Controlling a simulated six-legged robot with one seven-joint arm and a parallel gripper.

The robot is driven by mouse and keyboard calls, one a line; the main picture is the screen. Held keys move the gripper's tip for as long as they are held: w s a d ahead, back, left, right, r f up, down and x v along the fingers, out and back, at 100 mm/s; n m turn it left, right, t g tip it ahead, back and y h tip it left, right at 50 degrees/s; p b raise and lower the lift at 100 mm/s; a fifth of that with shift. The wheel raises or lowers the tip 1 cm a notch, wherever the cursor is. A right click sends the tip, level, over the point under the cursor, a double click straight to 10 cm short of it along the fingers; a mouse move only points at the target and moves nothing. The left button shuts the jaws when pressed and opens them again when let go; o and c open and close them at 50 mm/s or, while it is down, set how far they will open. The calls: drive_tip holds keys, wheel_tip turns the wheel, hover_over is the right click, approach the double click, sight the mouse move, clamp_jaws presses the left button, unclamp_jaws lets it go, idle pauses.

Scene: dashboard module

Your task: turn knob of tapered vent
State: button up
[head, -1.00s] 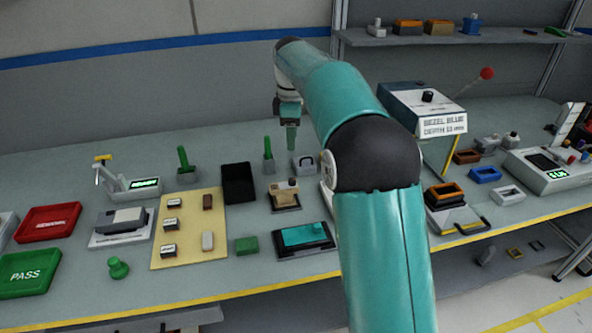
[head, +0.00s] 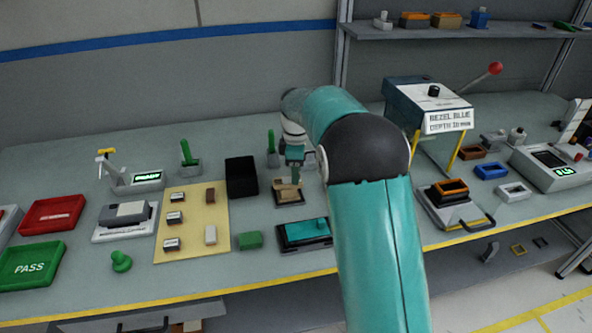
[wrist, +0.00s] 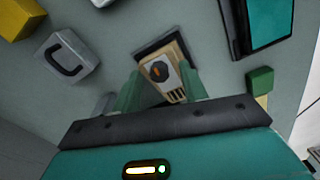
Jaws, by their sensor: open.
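The tapered vent (wrist: 172,68) is a beige block with dark slots at one end, seated on a dark square base. Its round dark knob (wrist: 159,71) has an orange mark. In the head view the vent (head: 287,194) stands mid-table, partly hidden by my gripper (head: 295,176). My gripper points down over the vent, open and empty. In the wrist view, the green fingers of my gripper (wrist: 160,80) appear on either side of the vent's slotted end, with the knob slightly beyond the tips. I cannot tell whether they touch the vent.
A green block (head: 249,240) is at front left. A grey block with a dark handle (wrist: 68,58) shows in the wrist view.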

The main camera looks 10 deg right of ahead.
drive_tip(key=shift+f, duration=0.1)
clamp_jaws()
